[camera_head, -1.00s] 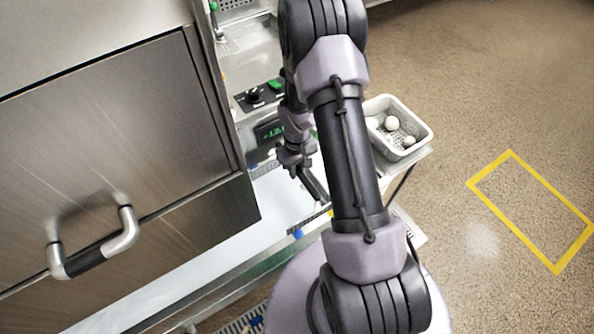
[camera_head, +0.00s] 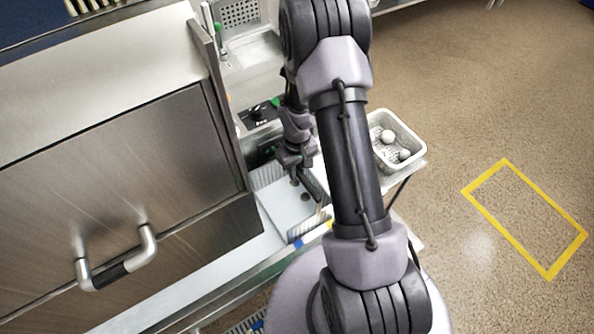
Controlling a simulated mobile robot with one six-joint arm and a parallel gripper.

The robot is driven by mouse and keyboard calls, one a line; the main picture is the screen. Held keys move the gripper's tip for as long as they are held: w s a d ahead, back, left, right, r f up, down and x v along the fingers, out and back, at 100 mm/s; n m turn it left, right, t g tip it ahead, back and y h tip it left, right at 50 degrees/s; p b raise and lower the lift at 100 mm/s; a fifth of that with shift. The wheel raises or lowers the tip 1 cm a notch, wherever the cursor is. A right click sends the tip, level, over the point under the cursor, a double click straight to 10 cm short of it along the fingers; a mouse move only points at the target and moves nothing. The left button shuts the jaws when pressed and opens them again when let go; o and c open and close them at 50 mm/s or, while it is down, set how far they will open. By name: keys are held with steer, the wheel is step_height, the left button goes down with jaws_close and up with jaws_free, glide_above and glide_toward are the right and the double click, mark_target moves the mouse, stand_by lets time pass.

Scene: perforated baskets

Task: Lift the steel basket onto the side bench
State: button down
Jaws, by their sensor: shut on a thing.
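The steel basket (camera_head: 277,231), a grey open box with a pale floor and a small blue mark on its near rim, sits beside the metal machine at picture centre. My gripper (camera_head: 309,184) is over its right side, fingers pointing down, and shut on the basket. My arm hides part of the basket's right side, and the exact grip spot is too small to see. I cannot tell whether the basket touches the surface below. I cannot tell for certain which surface is the side bench.
A small stand on the right holds a white perforated basket (camera_head: 417,128) with white balls. A steel machine with a door handle (camera_head: 118,262) fills the left. A control panel (camera_head: 258,117) stands behind the gripper. A yellow floor outline (camera_head: 489,245) and open floor lie right.

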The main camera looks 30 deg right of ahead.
steer(key=shift+r+p, duration=3.6)
steer(key=shift+r, duration=1.8)
